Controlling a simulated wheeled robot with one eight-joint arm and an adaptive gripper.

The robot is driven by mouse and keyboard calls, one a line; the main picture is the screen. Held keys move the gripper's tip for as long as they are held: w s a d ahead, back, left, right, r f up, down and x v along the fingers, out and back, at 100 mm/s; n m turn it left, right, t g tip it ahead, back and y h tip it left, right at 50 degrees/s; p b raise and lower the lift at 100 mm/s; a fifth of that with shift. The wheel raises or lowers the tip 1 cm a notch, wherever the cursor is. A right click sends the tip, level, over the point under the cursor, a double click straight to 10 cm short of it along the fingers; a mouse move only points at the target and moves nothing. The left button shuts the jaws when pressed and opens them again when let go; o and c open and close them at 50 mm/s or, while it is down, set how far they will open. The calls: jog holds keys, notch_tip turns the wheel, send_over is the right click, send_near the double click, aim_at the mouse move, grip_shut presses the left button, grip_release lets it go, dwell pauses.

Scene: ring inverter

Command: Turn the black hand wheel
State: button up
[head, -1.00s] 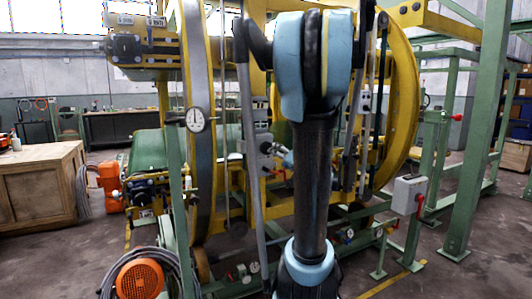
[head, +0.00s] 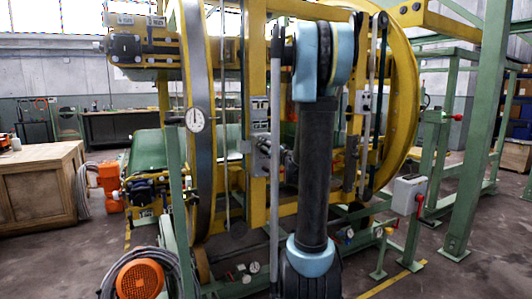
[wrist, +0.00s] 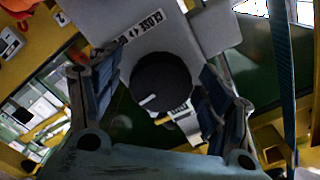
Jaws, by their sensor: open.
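The black hand wheel (wrist: 160,84) is a round black knob with a white mark at its lower left. It sits on a grey housing with a "CLOSE" label (wrist: 140,30), in the middle of the wrist view. My gripper (wrist: 157,92) is open, with one finger to the left of the wheel and one to the right. Gaps show between the fingers and the wheel; I cannot tell how far its depth reaches between them. In the head view I cannot make out the wheel, and my arm covers much of the machine's middle.
The yellow ring frame (head: 405,100) and a grey ring with a dial gauge (head: 195,119) surround the work area. A grey box with a red knob (head: 408,194) stands at right, beside a green post (head: 483,130). An orange motor (head: 139,280) is at lower left. Open floor lies at right.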

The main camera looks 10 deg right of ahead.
jog(key=shift+w+a, duration=0.1)
jog(key=shift+w, duration=0.1)
jog(key=c, duration=1.1)
jog(key=shift+o, duration=0.2)
jog(key=shift+m, duration=0.3)
jog(key=m, duration=0.4)
jog(key=shift+m, duration=0.3)
jog(key=shift+s+m, duration=0.1)
jog(key=shift+m, duration=2.1)
